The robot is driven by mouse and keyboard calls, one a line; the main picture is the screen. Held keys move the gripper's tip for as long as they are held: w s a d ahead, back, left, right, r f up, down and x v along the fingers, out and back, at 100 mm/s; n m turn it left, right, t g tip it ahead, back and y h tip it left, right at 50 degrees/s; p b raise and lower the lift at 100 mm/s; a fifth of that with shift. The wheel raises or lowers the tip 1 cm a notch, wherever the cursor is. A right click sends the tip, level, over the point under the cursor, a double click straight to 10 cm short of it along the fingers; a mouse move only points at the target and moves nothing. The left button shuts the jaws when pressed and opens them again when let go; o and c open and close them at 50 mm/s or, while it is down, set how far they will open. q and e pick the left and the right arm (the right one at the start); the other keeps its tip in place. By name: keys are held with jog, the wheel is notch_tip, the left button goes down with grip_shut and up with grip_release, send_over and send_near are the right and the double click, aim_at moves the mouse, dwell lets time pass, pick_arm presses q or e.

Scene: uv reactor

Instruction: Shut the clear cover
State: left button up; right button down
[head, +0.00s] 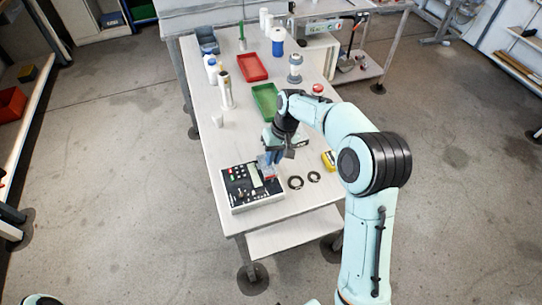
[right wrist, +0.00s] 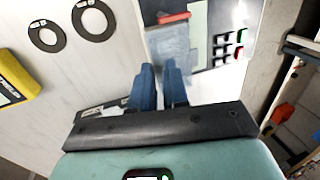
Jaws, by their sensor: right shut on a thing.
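The reactor box (head: 236,190), with a black button panel, stands at the near end of the white table. Its clear cover (head: 264,168) shows as a small see-through bluish piece at the box's right side, seemingly tilted up. In the right wrist view the cover (right wrist: 172,42) is a pale grey-blue pane beyond my fingertips. My right gripper (head: 269,157) is above the box's right part. Its blue fingers (right wrist: 160,72) are nearly together, shut on the cover; the exact contact is hard to see. My left gripper is not in view.
Two dark rings (head: 295,182) and a yellow item (head: 328,160) lie right of the box on the table (head: 215,135). Green (head: 265,101) and red (head: 252,67) trays, bottles (head: 225,90) and a white cup (head: 218,119) stand further back.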

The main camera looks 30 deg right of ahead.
aim_at(265, 165)
jog(key=shift+w+a+r+h+p, duration=0.15)
jog(key=shift+a+h+p, duration=0.1)
jog(key=shift+a, duration=0.35)
jog(key=shift+w+a+r+h+p, duration=0.1)
jog(key=shift+a+h+p, duration=0.15)
jog(key=shift+a, duration=0.3)
jog(key=shift+s+a+f+g+h, duration=0.1)
jog(key=shift+a+f+g+h, duration=0.2)
jog(key=shift+h, duration=0.5)
jog(key=c, duration=1.1)
grip_release()
jog(key=shift+a+f, duration=0.1)
jog(key=shift+f, duration=0.05)
jog(key=o, duration=0.6)
jog(key=shift+s+d, duration=0.1)
jog(key=shift+d, duration=0.45)
jog(key=shift+r, duration=0.25)
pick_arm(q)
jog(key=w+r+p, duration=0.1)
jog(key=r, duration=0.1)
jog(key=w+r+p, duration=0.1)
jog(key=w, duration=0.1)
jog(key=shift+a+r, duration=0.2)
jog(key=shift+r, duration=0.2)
pick_arm(e)
jog(key=r, duration=1.3)
jog(key=shift+w, duration=0.2)
jog(key=shift+f, duration=0.1)
